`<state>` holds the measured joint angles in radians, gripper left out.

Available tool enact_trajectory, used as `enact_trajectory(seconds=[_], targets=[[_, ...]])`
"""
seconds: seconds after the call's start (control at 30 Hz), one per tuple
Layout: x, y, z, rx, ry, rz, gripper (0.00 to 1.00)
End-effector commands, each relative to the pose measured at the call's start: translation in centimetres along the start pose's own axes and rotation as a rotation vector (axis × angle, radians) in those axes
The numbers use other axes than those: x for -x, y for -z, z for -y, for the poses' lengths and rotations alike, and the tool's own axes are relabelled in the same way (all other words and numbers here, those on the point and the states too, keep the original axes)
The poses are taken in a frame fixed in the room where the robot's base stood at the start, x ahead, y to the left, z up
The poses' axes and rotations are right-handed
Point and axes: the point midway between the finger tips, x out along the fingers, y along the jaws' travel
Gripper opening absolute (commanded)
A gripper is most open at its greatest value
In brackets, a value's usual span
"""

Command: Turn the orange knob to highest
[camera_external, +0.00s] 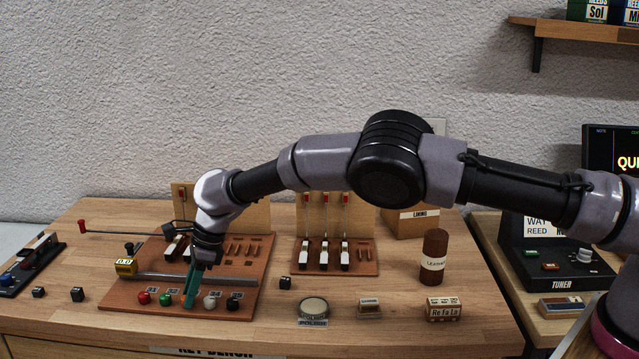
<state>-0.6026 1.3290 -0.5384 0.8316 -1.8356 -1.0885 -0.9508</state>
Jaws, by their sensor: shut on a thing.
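A brown board (120,296) on the bench has a row of knobs along its front edge: a red knob (143,298), a green knob (166,299), a white knob (210,302) and a black knob (232,303). My gripper (190,290), with teal fingers, reaches down to the gap in this row between the green and white knobs. It is shut there on what appears to be the orange knob. The fingers hide that knob, so its colour and turn angle cannot be seen.
A metal bar (180,279) and a yellow 0.0 counter (126,265) stand just behind the row. A small black cube (285,283), a round pad (313,307) and a brown cylinder (434,256) are to the right. A tuner box (545,262) stands at far right.

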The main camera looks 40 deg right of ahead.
Motion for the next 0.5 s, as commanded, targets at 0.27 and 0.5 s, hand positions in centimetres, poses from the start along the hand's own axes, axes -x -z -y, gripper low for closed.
enact_trajectory(seconds=[0.27,0.5], targets=[[-0.05,-0.15,-0.46,-0.242,0.101,-0.001,0.0],[-0.09,-0.2,-0.6,-0.451,0.189,-0.001,0.0]])
